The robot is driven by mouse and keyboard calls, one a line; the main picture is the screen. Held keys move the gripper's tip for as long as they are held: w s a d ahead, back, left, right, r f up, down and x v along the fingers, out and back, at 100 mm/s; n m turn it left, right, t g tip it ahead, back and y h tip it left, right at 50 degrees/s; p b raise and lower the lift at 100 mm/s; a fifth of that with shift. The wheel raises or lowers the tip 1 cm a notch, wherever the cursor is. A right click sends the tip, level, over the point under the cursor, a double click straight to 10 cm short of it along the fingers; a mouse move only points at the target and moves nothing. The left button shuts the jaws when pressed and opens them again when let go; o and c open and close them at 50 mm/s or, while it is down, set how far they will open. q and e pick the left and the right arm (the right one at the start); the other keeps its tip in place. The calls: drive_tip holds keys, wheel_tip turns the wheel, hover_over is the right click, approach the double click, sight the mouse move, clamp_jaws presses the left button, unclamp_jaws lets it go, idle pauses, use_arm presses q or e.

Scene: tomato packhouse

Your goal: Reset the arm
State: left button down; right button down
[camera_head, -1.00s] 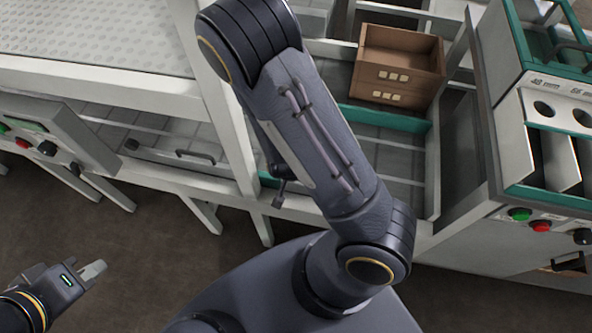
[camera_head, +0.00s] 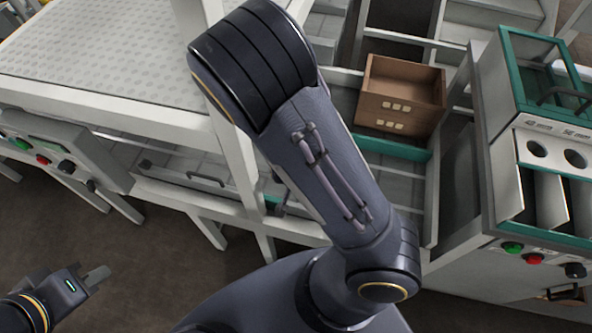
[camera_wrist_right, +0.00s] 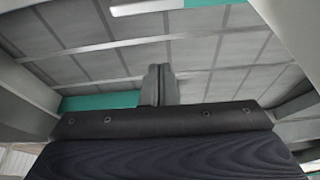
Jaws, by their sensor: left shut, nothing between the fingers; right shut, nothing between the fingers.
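My left gripper (camera_head: 97,276) is low at the left edge of the head view, over bare floor. Its fingers are together with nothing between them. My right arm rises across the middle of the head view, bent at the elbow, and its own gripper is mostly hidden behind it there. In the right wrist view my right gripper (camera_wrist_right: 158,84) has its two grey fingers pressed together and empty. Beyond them are a grey panelled surface and a green strip.
A white table with a dimpled top (camera_head: 110,50) is at the upper left. A sorting machine with buttons (camera_head: 520,185) is at the right. Floor is open at the lower left.

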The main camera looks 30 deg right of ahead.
drive_tip(key=shift+r, duration=0.1)
drive_tip(key=s+a+r+n+y, duration=0.25)
drive_tip(key=a+r+y, duration=0.5)
drive_tip(key=r, duration=0.45)
drive_tip(key=s+d+r+n+t, duration=0.1)
drive_tip(key=s+d+r+n, duration=0.1)
drive_tip(key=s+d+r, duration=0.1)
drive_tip(key=s+d+r+n+t, duration=0.1)
drive_tip(key=s+d+r+n, duration=0.2)
drive_tip(key=r, duration=0.5)
drive_tip(key=shift+s+d+r+t+h+p, duration=0.2)
drive_tip(key=shift+s+d+t+h+p, duration=0.15)
drive_tip(key=shift+s, duration=0.55)
